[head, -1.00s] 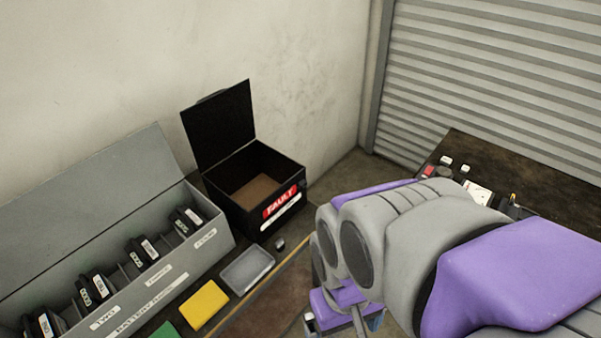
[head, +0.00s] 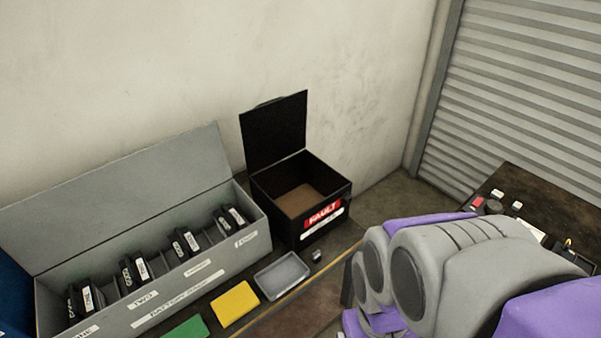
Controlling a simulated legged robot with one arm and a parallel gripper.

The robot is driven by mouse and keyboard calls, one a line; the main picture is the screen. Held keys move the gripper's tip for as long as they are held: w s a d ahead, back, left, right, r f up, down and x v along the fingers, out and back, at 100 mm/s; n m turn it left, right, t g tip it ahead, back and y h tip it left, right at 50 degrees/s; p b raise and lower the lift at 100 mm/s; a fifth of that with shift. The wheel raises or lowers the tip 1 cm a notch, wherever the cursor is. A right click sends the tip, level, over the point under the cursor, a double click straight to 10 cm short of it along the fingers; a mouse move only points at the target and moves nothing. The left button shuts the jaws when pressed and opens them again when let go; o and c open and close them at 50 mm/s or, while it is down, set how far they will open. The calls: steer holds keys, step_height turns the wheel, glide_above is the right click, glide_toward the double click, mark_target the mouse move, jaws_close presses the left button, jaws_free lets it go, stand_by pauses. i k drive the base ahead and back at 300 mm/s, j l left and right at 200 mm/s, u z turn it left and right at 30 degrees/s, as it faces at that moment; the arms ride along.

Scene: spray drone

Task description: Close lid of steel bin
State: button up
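Two open-lidded bins stand against the wall in the head view, and I cannot tell which one is the steel bin. The black bin (head: 285,222) has a red FAULT label on its front and looks empty, with a brown floor. Its black lid (head: 274,132) stands upright at the back. The long grey bin (head: 200,285) holds several black batteries, and its grey lid (head: 120,190) leans back against the wall. My grey and purple arm fills the lower right, apart from both bins. My gripper's fingers are not visible.
A grey tray (head: 282,276), a yellow block (head: 235,304) and a green block (head: 187,329) lie in front of the bins. A dark table (head: 550,205) with small items stands at right, by a ribbed shutter (head: 530,90). A blue object (head: 12,300) shows at the left edge.

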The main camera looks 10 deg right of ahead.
mark_target(272, 131)
steer(key=i+l+u, duration=0.6)
steer(key=l, duration=0.3)
steer(key=i+l+u, duration=0.2)
steer(key=l, duration=0.15)
steer(key=i+l+u, duration=0.2)
steer(key=l, duration=0.15)
steer(key=k, duration=0.1)
